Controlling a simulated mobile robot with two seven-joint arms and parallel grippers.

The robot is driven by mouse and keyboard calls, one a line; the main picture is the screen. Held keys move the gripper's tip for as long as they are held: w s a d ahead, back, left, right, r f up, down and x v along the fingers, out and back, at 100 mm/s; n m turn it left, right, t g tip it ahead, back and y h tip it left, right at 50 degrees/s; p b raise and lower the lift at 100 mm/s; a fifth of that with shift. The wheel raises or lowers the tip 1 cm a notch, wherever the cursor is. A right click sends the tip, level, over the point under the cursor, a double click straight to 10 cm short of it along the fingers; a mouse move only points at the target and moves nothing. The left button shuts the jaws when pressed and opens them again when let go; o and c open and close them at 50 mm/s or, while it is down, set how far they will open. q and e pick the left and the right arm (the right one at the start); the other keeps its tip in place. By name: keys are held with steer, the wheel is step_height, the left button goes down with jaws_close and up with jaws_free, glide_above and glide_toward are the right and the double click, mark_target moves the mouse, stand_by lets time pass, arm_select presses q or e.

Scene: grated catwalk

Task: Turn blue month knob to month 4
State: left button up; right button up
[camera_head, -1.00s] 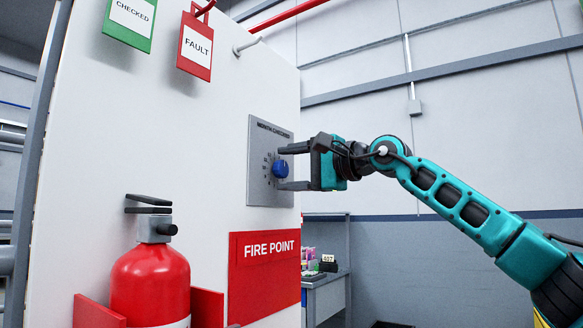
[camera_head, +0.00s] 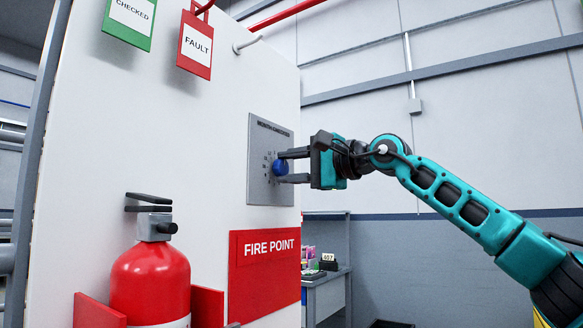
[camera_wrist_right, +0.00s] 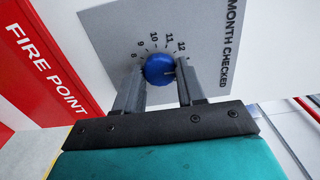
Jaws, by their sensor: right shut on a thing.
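The blue month knob (camera_head: 280,167) sits on a grey dial plate (camera_head: 257,185) fixed to the white panel. In the right wrist view the knob (camera_wrist_right: 159,69) stands between the fingers, with the numbers 8 to 12 readable around its visible side. A small mark on the knob shows near the 12 side; the numbers on the finger side are hidden. My right gripper (camera_head: 288,167) is shut on the knob, one finger above and one below it in the head view. It also shows in the right wrist view (camera_wrist_right: 158,88). My left gripper is not in view.
A red fire extinguisher (camera_head: 150,280) stands at the lower left of the panel. A red fire point sign (camera_head: 266,265) is below the dial plate. A green tag (camera_head: 128,22) and a red fault tag (camera_head: 196,45) hang above.

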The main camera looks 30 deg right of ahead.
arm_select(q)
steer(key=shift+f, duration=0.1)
arm_select(e)
steer(key=shift+m, duration=0.3)
steer(key=m, duration=0.2)
steer(key=shift+m, duration=0.4)
steer(key=m, duration=0.4)
steer(key=m+p, duration=0.1)
steer(key=m, duration=0.5)
steer(key=shift+m+p, duration=0.4)
steer(key=m, duration=0.2)
steer(key=shift+m+p, duration=0.35)
steer(key=shift+m, duration=0.05)
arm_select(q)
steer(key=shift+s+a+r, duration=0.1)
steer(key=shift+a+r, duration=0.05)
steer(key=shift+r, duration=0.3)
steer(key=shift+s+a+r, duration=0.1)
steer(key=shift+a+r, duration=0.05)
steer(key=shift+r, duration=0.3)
arm_select(e)
steer(key=shift+m, duration=0.3)
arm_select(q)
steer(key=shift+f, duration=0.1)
